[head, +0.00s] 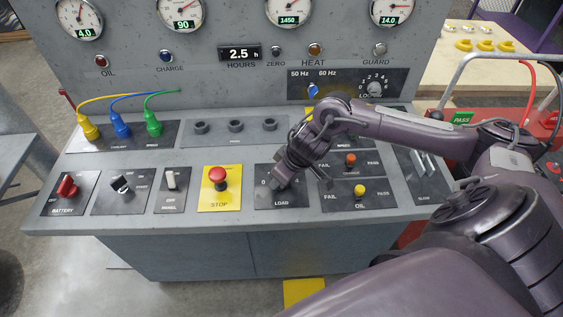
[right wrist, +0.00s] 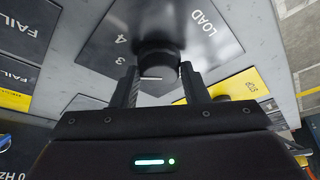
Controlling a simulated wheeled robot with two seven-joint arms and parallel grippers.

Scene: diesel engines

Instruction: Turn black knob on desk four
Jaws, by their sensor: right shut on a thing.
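The black LOAD knob (right wrist: 157,55) sits on a dark plate (head: 282,201) on the sloped desk of the grey console. The plate carries the word LOAD, and the numbers 3 and 4 show beside the knob in the right wrist view. My right gripper (head: 281,182) reaches down onto this plate from above. Its two fingers (right wrist: 158,76) stand on either side of the knob and are shut on it. A small white mark shows on the knob's near side. In the head view the gripper hides most of the knob. My left gripper is not in view.
A red STOP button (head: 218,175) on a yellow plate is left of the LOAD plate. Right of it are FAIL/PASS plates with an orange knob (head: 350,159) and a yellow knob (head: 359,190).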

